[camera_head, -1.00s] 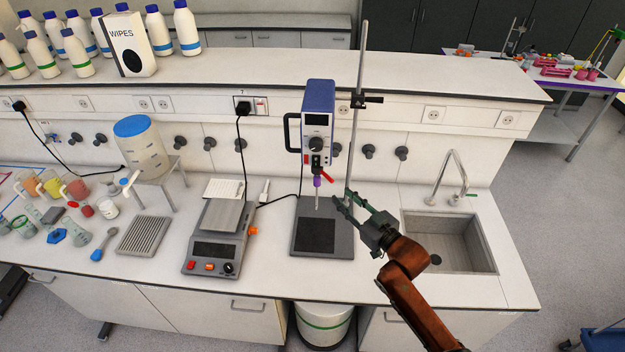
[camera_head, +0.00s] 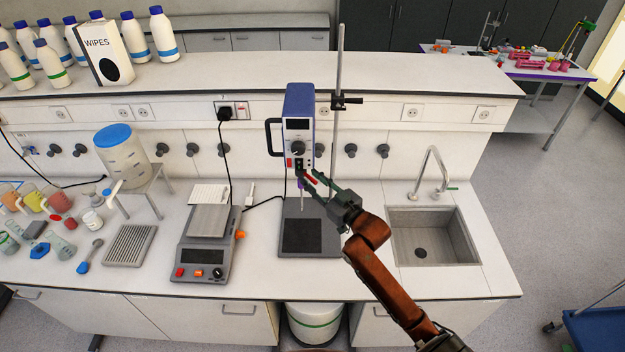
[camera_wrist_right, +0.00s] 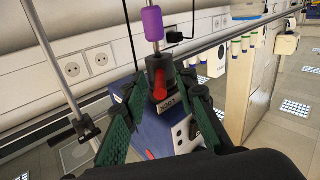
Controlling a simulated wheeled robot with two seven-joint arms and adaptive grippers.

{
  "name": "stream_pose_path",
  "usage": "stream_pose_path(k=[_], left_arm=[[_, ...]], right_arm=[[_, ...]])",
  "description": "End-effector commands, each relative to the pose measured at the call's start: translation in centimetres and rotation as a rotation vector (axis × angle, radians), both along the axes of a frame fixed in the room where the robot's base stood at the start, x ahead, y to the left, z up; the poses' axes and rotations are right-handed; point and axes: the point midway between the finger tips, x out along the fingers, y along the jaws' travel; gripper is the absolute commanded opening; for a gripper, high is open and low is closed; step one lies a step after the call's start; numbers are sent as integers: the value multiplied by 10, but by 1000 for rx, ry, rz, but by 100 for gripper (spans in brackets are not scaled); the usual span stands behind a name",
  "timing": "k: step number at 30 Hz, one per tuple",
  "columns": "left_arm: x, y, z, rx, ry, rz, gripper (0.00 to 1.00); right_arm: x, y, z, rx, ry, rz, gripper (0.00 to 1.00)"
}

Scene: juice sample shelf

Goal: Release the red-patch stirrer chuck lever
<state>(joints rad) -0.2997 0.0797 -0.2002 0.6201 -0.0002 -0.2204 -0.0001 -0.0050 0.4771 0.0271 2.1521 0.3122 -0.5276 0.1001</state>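The blue and white stirrer (camera_head: 299,120) stands over its dark base plate, with a purple piece (camera_head: 300,185) and a thin shaft below its head. The red chuck lever (camera_head: 311,180) sits beside the purple piece. The wrist view shows the stirrer upside down, with the lever (camera_wrist_right: 159,86) by the black chuck and the purple piece (camera_wrist_right: 152,24) above. My right gripper (camera_head: 308,180) is at the chuck. In the wrist view its green fingers (camera_wrist_right: 158,82) are apart, one on each side of the lever; contact cannot be told. My left gripper is out of view.
A vertical metal rod (camera_head: 337,110) with a clamp stands close behind the stirrer. A balance (camera_head: 205,245) with a cable is to the left, the sink (camera_head: 433,237) to the right. Beakers and a blue-lidded container (camera_head: 113,135) are farther left. The counter before the sink is clear.

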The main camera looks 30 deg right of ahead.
Motion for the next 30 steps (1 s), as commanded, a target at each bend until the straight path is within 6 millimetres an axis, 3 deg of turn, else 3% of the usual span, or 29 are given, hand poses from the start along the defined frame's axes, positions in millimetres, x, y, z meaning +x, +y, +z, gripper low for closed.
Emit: stream_pose_path(k=[3, 14, 30], left_arm=[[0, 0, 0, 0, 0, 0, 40], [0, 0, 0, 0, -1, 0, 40], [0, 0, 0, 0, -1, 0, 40]], right_arm=[[0, 0, 0, 0, 0, 0, 25], [0, 0, 0, 0, 1, 0, 0], [0, 0, 0, 0, 1, 0, 0]])
